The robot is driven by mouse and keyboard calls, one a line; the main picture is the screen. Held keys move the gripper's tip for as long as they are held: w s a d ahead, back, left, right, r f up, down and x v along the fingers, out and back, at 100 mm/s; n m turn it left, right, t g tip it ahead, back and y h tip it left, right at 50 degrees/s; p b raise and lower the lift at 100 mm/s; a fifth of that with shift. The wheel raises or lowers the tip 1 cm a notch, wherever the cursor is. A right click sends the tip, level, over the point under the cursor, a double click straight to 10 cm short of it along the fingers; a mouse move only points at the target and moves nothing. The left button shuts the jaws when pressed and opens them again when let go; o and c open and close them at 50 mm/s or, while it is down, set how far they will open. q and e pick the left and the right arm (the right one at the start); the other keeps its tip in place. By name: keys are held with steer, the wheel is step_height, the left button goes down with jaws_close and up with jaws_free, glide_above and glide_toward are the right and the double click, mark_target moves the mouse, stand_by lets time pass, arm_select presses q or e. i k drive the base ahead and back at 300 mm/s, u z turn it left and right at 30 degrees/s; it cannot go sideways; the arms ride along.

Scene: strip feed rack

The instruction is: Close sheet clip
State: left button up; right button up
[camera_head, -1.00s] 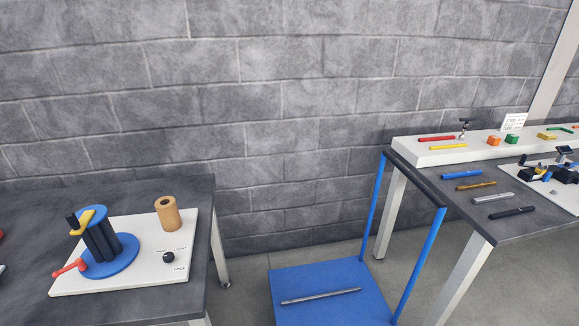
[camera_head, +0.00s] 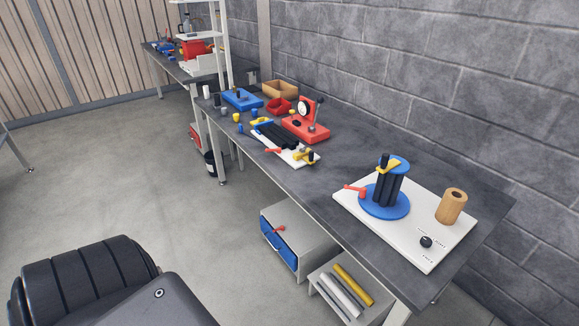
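No part in view can be made out for sure as the sheet clip. A blue stand (camera_head: 384,203) with dark upright rods, a yellow piece (camera_head: 388,167) on top and a red lever (camera_head: 355,191) stands on a white board (camera_head: 427,252) on the long dark bench. Farther along, a small yellow and black fitting (camera_head: 303,156) sits at the end of a white board with black strips (camera_head: 277,135). Neither gripper shows; only a dark part of my own body is at the lower left.
The long dark bench (camera_head: 332,170) runs along the grey block wall. A tan cylinder (camera_head: 450,208) and a black knob (camera_head: 426,242) share the near board. A red device (camera_head: 305,128) stands farther back. A grey cabinet with a blue drawer (camera_head: 279,245) is below.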

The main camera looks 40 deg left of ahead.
mark_target(363, 191)
steer(key=u, duration=0.85)
steer(key=k, duration=0.5)
steer(key=u, duration=0.9)
steer(key=i, duration=0.85)
steer(key=z, duration=1.9)
